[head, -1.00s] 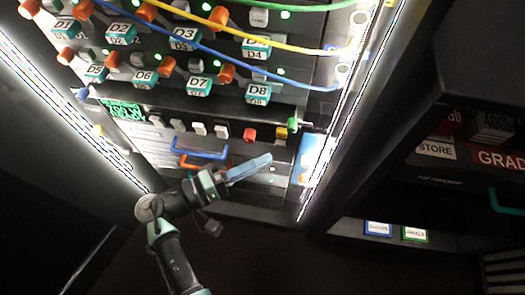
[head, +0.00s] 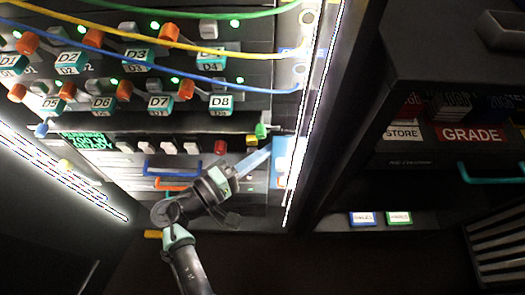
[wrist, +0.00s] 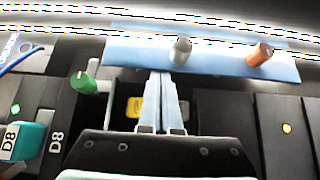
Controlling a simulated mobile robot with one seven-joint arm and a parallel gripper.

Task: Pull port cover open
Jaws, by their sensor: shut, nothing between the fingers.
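A light-blue plate (head: 284,158) is at the right edge of the panel, and it may be the port cover; no label on it can be read. In the wrist view the plate (wrist: 220,62) carries a grey peg (wrist: 181,49) and an orange peg (wrist: 260,54). My gripper (head: 268,151) reaches across the lower panel toward the plate. Its pale-blue fingers are shut and empty. In the wrist view the fingertips (wrist: 160,76) overlap the plate's lower edge, just left of the grey peg. I cannot tell whether they touch it.
A green knob (wrist: 84,83) stands left of the fingers. Blue (head: 172,171) and orange handles lie left of my gripper on the lower panel. Blue, yellow and green cables cross above. A bright strip (head: 308,120) edges the panel. A dark cabinet (head: 450,75) stands at right.

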